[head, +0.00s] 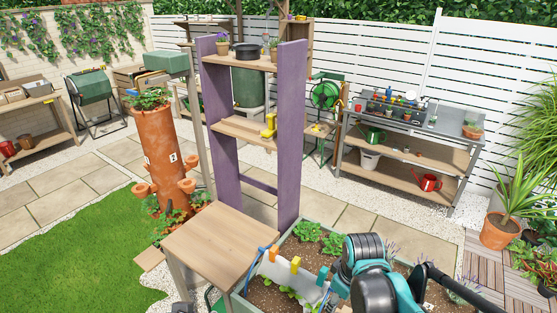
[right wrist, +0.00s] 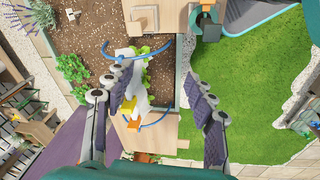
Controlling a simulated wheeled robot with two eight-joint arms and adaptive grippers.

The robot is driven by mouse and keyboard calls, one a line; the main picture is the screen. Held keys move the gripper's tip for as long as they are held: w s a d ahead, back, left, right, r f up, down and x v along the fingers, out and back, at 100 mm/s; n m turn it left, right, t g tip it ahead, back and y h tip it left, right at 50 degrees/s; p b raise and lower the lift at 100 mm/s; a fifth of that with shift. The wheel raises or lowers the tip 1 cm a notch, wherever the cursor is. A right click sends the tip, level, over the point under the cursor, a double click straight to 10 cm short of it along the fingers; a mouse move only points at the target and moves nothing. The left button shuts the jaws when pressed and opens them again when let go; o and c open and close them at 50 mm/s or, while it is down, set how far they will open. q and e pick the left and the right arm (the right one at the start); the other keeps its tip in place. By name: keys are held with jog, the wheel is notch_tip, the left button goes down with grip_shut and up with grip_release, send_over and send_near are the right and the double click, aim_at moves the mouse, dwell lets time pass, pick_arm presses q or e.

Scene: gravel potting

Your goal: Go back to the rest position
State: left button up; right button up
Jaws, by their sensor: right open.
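My right gripper (right wrist: 157,72) shows in the right wrist view with its two dark fingers spread wide apart and nothing held between them. It hangs above the planter bed (right wrist: 85,20) and the edge of the grass. Below the fingers are green seedlings and a white piece with orange clips, which look apart from the fingers. In the head view my right arm comes in at the bottom right, over the planter, and its fingers cannot be made out. My left gripper is in neither view.
A small wooden table (head: 213,240) stands left of the planter. Behind it rises a purple-sided shelf (head: 291,130) with a black pot (head: 246,51). A terracotta tower planter (head: 160,150) is at left. A potting bench (head: 410,150) stands at back right. Grass lies open at left.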

jog(key=s+d+f+m+t+b, duration=0.1)
jog(key=s+f+m+t+b, duration=0.4)
jog(key=s+m+b, duration=0.2)
jog(key=shift+d+f+m+b, duration=0.3)
jog(key=shift+m+b, duration=0.3)
jog(key=shift+b, duration=0.5)
jog(key=shift+s, duration=0.1)
